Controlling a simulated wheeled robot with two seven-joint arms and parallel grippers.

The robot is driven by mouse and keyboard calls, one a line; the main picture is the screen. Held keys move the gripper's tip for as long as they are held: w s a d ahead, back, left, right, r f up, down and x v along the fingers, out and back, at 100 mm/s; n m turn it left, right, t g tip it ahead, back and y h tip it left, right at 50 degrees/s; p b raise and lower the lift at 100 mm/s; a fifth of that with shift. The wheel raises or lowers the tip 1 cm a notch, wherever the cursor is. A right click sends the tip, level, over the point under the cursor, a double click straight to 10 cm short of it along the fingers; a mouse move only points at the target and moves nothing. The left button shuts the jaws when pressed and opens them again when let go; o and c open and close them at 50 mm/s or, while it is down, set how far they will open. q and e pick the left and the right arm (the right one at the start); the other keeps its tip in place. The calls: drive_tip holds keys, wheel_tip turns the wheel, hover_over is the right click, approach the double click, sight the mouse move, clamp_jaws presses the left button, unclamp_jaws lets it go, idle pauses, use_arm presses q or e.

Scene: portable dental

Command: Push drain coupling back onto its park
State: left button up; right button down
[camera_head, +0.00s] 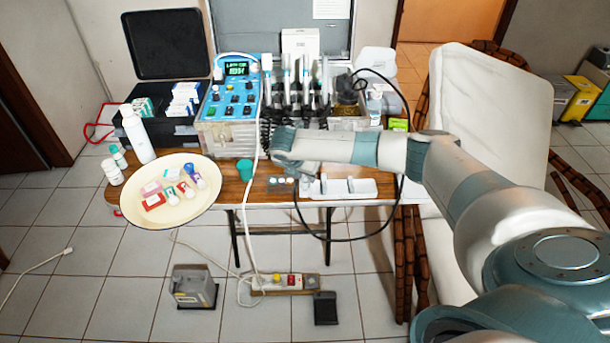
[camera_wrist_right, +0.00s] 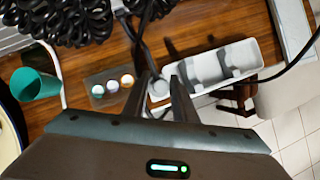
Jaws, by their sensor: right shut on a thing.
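My right gripper (camera_head: 284,163) reaches over the front of the wooden table; its fingertips are hard to make out in the head view. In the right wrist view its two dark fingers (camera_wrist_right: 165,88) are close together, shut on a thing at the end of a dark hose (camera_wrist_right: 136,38). I take this to be the drain coupling, mostly hidden between the fingers. A pale round part (camera_wrist_right: 158,88) shows between the fingers, close to the end of a white tray (camera_head: 370,189). I cannot tell whether it is the park, or whether the coupling touches it. My left gripper is out of view.
A small holder with coloured cups (camera_wrist_right: 97,91) and a green cup (camera_head: 245,168) stand left of the fingers. Black coiled cords (camera_wrist_right: 70,20) hang behind. A blue control unit (camera_head: 228,108) stands at the back. A round cream tray (camera_head: 150,213) is at the left.

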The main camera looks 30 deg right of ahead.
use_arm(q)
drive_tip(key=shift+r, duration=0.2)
use_arm(e)
drive_tip(key=shift+f, duration=0.35)
drive_tip(key=shift+f, duration=0.45)
idle(0.9)
drive_tip(key=c, duration=1.4)
unclamp_jaws()
drive_tip(key=shift+o, duration=0.2)
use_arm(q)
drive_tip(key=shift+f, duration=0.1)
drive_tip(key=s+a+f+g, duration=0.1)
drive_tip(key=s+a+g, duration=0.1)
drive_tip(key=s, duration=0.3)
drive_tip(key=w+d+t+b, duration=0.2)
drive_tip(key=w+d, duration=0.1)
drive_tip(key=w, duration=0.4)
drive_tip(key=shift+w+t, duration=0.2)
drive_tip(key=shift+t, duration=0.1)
use_arm(e)
drive_tip(key=v, duration=1.7)
drive_tip(key=shift+r, duration=0.2)
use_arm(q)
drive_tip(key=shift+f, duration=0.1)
use_arm(e)
drive_tip(key=shift+a, duration=0.15)
